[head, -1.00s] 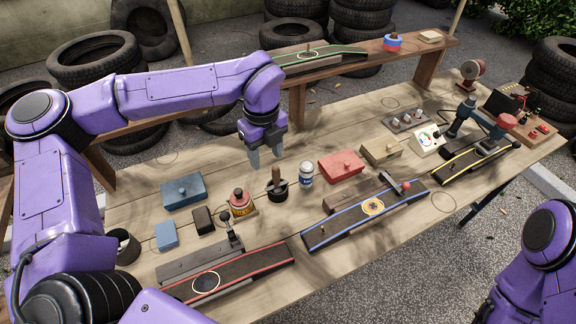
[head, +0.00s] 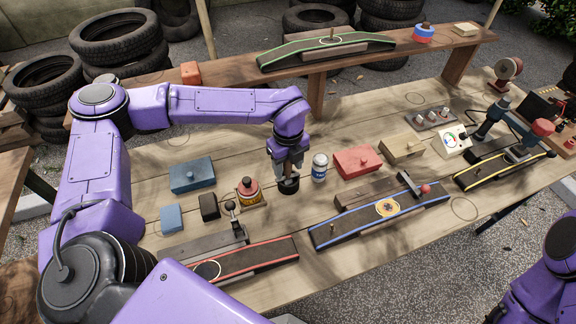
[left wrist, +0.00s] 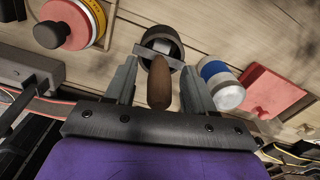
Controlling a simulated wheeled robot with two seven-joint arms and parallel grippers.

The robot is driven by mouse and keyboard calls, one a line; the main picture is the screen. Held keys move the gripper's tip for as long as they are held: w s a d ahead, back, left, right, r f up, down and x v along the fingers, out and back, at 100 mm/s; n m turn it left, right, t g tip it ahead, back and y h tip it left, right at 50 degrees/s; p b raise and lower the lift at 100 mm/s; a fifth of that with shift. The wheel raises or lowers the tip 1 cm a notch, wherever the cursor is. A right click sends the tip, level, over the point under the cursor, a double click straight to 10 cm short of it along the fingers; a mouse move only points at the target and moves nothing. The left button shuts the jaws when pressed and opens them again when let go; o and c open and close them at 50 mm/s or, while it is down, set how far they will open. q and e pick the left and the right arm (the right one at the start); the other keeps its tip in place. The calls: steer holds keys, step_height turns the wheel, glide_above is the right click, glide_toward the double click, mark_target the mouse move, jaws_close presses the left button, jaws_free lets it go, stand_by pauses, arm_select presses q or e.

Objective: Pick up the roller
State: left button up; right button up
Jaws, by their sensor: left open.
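The roller, with a brown wooden handle and a dark round lower part, stands on the wooden table; its dark part (head: 289,187) shows under my left gripper (head: 288,168). In the left wrist view, the roller's handle (left wrist: 160,85) stands between the two open fingers of my left gripper (left wrist: 159,64), with gaps visible on both sides. The dark part lies beyond the fingertips. In the head view the gripper hides most of the handle. My right gripper is out of view.
A white and blue can (head: 320,167) stands close right of the roller. A red and yellow round-topped object (head: 249,190) is to its left. A red box (head: 358,161) lies farther right. A blue-edged ramp (head: 345,229) and a red-edged ramp (head: 255,258) lie in front.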

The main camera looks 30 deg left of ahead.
arm_select(q)
steer(key=shift+f, duration=0.95)
jaws_close()
